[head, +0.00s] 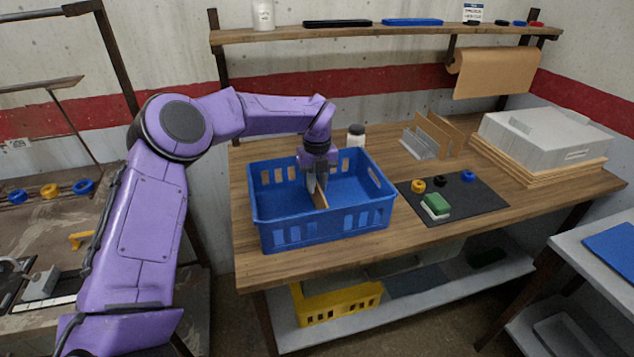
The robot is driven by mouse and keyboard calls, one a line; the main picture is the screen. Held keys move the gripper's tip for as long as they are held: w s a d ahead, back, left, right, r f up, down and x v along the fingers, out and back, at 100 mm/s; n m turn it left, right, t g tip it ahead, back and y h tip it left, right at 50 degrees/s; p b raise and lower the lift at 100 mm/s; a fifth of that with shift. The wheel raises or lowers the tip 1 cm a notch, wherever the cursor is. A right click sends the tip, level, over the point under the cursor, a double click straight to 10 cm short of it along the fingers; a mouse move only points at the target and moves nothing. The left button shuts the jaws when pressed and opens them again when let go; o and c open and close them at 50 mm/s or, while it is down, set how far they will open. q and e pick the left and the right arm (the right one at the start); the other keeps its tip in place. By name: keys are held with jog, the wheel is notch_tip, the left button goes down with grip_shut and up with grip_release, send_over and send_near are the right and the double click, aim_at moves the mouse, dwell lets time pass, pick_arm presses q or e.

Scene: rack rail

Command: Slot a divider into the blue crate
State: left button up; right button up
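The blue crate (330,228) stands on the wooden table at its left end. My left gripper (316,188) points down inside the crate, with a brown divider (321,199) at its fingertips. The divider looks upright and seen nearly edge-on; its lower part is inside the crate, and I cannot tell whether it sits in a slot. The gripper seems closed around its top edge. More brown dividers (446,135) stand in a grey rack (419,145) behind and to the right of the crate. My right gripper is not in view.
A dark mat (470,208) with small rings and a green-and-white block (436,206) lies right of the crate. A dark-lidded jar (356,136) stands behind it. A grey case (545,137) sits on boards at the right. A shelf (290,35) runs above.

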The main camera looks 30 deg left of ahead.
pick_arm(q)
jog(key=shift+o, duration=1.1)
notch_tip(320, 180, up, 10)
jog(key=b, duration=0.1)
jog(key=shift+r, duration=0.25)
